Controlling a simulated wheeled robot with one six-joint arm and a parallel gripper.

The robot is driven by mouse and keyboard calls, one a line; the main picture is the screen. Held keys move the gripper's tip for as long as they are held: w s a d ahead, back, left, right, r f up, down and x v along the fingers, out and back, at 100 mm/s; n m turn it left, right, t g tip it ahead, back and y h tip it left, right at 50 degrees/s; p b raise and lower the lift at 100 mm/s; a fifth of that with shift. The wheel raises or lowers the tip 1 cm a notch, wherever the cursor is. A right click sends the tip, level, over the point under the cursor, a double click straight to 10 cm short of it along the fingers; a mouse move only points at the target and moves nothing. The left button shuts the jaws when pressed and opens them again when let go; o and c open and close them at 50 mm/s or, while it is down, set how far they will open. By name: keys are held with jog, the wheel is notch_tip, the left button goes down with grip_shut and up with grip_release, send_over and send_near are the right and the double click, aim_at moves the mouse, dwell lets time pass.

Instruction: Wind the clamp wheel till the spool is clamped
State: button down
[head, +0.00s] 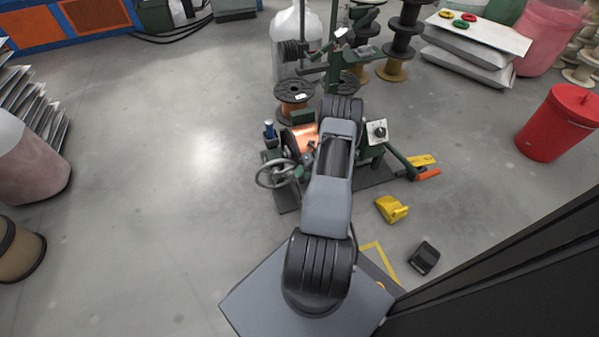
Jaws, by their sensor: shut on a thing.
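The clamp wheel (259,180), a grey spoked handwheel, stands at the near left of a green winding machine (281,200). Behind it a spool of copper wire (301,136) lies on its side in the machine, partly hidden by my arm. I cannot tell whether the clamp touches the spool. My gripper (304,167) shows only as small dark parts at the wheel's right side, below my arm. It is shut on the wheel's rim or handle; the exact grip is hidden.
Another copper spool (294,90) with black flanges stands behind the machine. A control box with a dial (377,131) is on its right. A yellow object (391,209) and a black device (424,258) lie on the floor at right. A red bucket (560,123) stands farther right.

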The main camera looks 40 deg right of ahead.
jog(key=shift+s+d+f+b, duration=0.1)
jog(key=shift+d+f+b, duration=0.05)
jog(key=shift+f, duration=0.35)
jog(key=shift+d+f+b, duration=0.15)
jog(key=shift+f, duration=0.45)
jog(key=c, duration=0.9)
grip_release()
jog(key=p+v, duration=0.4)
jog(key=v, duration=1)
